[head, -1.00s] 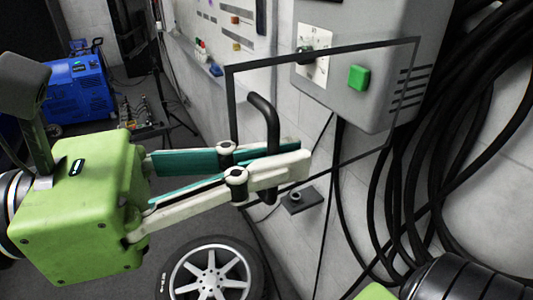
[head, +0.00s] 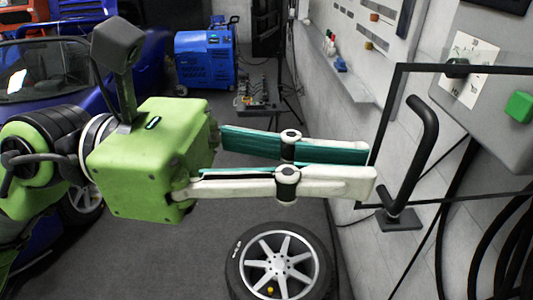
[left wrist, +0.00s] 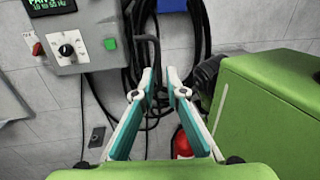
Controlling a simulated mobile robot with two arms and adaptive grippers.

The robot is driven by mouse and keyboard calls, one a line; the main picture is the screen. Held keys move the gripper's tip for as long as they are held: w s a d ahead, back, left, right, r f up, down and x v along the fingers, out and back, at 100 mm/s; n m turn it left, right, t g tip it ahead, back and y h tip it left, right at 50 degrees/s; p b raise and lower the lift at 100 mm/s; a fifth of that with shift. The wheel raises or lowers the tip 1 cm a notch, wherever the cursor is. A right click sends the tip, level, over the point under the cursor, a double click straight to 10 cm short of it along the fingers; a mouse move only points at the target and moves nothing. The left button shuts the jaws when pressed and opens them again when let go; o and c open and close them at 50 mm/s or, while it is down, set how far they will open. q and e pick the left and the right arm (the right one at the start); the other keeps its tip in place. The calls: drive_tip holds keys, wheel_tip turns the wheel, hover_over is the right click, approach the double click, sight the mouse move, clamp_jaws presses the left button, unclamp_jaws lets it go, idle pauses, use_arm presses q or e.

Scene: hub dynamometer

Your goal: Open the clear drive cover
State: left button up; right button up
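The clear drive cover (head: 390,118) is a see-through panel in a thin black frame, in front of the grey control box at the right of the head view. Its far right runs out of the picture. A bent black bar handle (head: 418,150) stands near its left edge. My left gripper (head: 372,178) is just left of the handle in the head view, its two fingers pointing right. The left wrist view shows its fingertips (left wrist: 159,76) apart, with nothing clearly held between them. My right gripper does not show in the head view.
The grey control box (head: 490,40) has a dial and a green button (head: 519,106). Black cables (head: 505,240) hang below it. A wheel (head: 280,262) lies on the floor under my left gripper. A blue machine (head: 206,58) stands at the back. Open floor lies left of the wheel.

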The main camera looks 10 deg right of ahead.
use_arm(q)
drive_tip(key=v, duration=0.5)
drive_tip(key=shift+a, duration=0.25)
drive_tip(key=shift+w, duration=0.1)
